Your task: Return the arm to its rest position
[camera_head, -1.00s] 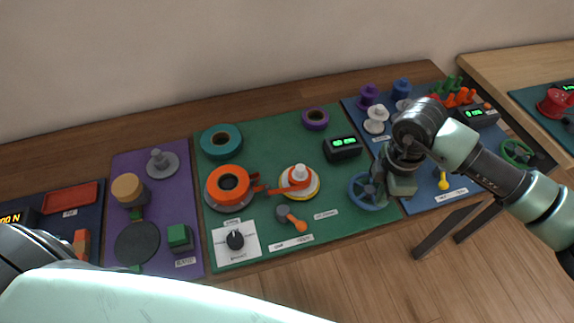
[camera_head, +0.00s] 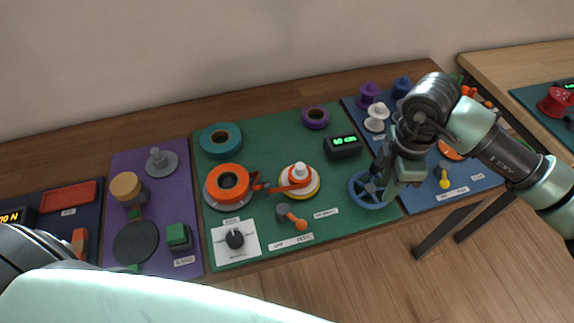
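My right arm comes in from the right, and its gripper (camera_head: 392,186) points down beside the blue handwheel (camera_head: 370,203), overlapping the wheel's right edge in the picture. I cannot tell whether it touches the wheel, and its finger gap is not clear. No held thing shows at it. My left arm (camera_head: 130,300) fills the bottom left corner, and its gripper is out of view. On the green mat (camera_head: 270,140), an orange roll (camera_head: 228,183) is linked by an orange strip to a white and yellow spool (camera_head: 299,181).
A purple mat (camera_head: 122,165) lies left; a blue mat with spools and a yellow lever (camera_head: 444,175) lies right.

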